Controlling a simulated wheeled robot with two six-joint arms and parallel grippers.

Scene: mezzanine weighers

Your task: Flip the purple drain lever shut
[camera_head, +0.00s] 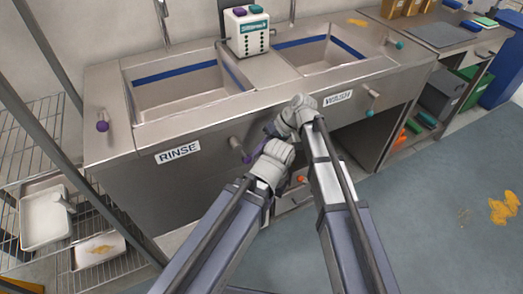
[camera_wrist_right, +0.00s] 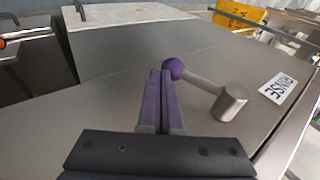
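The purple drain lever (camera_head: 236,143) is on the front panel of the RINSE sink. In the right wrist view a metal arm runs from its round pivot (camera_wrist_right: 229,102) to a purple ball knob (camera_wrist_right: 174,68). In the head view the knob hangs below and right of the pivot. My right gripper (camera_head: 259,149) reaches down-left to the lever. In the right wrist view its purple fingers (camera_wrist_right: 161,74) are shut together, with the knob right beside the tips; whether they touch is unclear. My left gripper (camera_head: 275,157) is close below the right one; its fingers are not distinguishable.
A RINSE label (camera_head: 178,152) is left of the lever and a WASH label (camera_head: 338,98) is right. A wire rack (camera_head: 25,155) stands left.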

